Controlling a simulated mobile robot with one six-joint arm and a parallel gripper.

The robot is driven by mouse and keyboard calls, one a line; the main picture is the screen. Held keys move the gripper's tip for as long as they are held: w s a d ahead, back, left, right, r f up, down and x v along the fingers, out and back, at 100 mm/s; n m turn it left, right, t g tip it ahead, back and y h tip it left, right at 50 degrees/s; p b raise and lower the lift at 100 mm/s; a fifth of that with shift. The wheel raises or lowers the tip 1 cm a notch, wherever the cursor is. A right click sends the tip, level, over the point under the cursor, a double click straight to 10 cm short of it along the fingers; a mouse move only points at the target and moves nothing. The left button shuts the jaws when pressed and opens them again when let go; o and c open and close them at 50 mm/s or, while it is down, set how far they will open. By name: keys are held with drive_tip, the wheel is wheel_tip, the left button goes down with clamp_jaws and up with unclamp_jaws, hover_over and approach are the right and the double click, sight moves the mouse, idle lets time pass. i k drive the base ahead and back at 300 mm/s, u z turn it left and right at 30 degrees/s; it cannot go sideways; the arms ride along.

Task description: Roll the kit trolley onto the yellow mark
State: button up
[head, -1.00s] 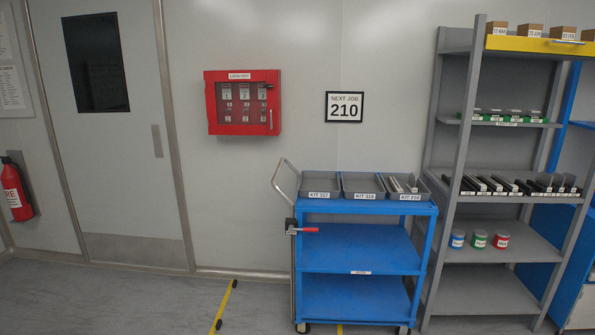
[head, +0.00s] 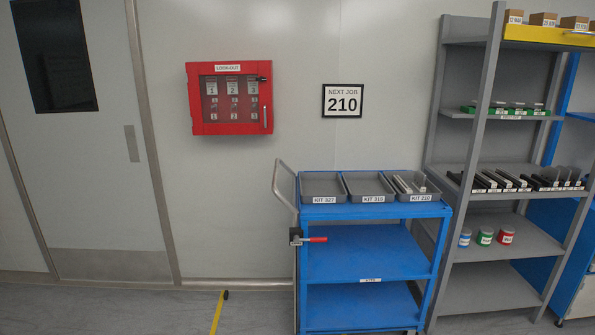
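The blue kit trolley (head: 366,252) stands against the wall, just left of the grey shelf rack. Its grey push handle (head: 286,190) is on its left side, with a red lever (head: 317,240) on a black clamp below it. Three grey trays sit on top, labelled KIT 327 (head: 323,200), KIT 319 (head: 371,199) and KIT 210 (head: 419,198); the KIT 210 tray holds parts. A yellow floor line (head: 217,313) lies left of the trolley, partly cut off by the frame's bottom. The trolley's wheels are mostly out of frame. My gripper is not in view.
The grey shelf rack (head: 470,100) stands close on the trolley's right, holding parts, several boxes and three small tins. A red lock-out cabinet (head: 229,97) and a NEXT JOB 210 sign (head: 343,101) hang on the wall. Floor (head: 110,308) in front of the door (head: 85,170) is clear.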

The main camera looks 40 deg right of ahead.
sight(352, 281)
drive_tip(key=u, duration=0.05)
drive_tip(key=i, duration=1)
drive_tip(key=u, duration=0.6)
